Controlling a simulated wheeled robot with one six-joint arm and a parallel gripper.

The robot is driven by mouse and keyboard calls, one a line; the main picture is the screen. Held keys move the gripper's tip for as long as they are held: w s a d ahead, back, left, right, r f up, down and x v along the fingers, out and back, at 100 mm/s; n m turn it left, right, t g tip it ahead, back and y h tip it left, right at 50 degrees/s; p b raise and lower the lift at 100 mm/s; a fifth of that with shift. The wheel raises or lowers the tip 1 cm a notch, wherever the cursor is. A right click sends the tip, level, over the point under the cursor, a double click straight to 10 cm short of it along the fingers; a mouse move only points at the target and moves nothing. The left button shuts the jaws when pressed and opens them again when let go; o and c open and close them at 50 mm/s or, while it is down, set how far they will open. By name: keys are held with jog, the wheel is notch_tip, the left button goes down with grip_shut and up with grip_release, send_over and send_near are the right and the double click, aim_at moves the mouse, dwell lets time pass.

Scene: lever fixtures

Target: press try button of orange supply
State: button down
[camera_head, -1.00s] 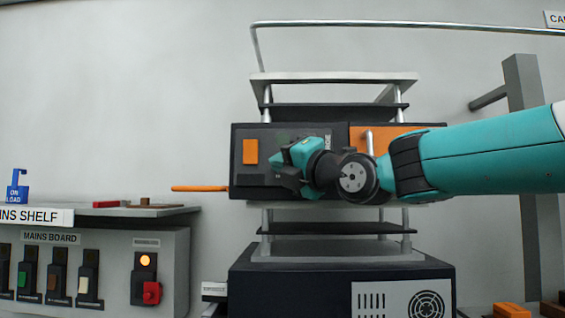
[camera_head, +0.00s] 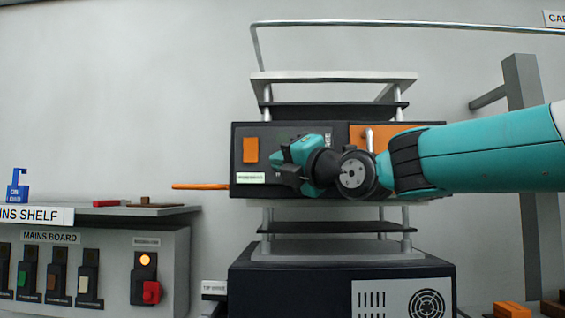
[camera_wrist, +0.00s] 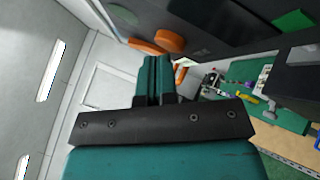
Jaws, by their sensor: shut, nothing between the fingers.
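A dark box unit (camera_head: 310,188) on the rack has an orange square (camera_head: 250,149) at the left of its front, with a small white label (camera_head: 250,178) below it. An orange panel (camera_head: 400,135) is at its right. Which part is the try button I cannot tell. My gripper (camera_head: 280,166) is in front of the box, right of the orange square, and hides part of the front. In the wrist view its fingers (camera_wrist: 155,75) are shut and empty, with orange round parts (camera_wrist: 169,39) and a green patch (camera_wrist: 294,20) on a dark face beyond; contact cannot be told.
An orange bar (camera_head: 200,186) sticks out left of the box. The mains board (camera_head: 110,265), with several switches, a lit lamp (camera_head: 145,260) and a red knob (camera_head: 152,292), stands lower left. A dark cabinet (camera_head: 310,285) is below. A grey post (camera_head: 525,130) stands right.

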jog(key=shift+s+b, duration=0.5)
jog(key=shift+s, duration=0.15)
jog(key=shift+s+f, duration=0.1)
jog(key=s+b, duration=0.3)
jog(key=s, duration=0.1)
jog(key=shift+s+a+b, duration=0.1)
jog(key=shift+s+b, duration=0.3)
dwell(0.4)
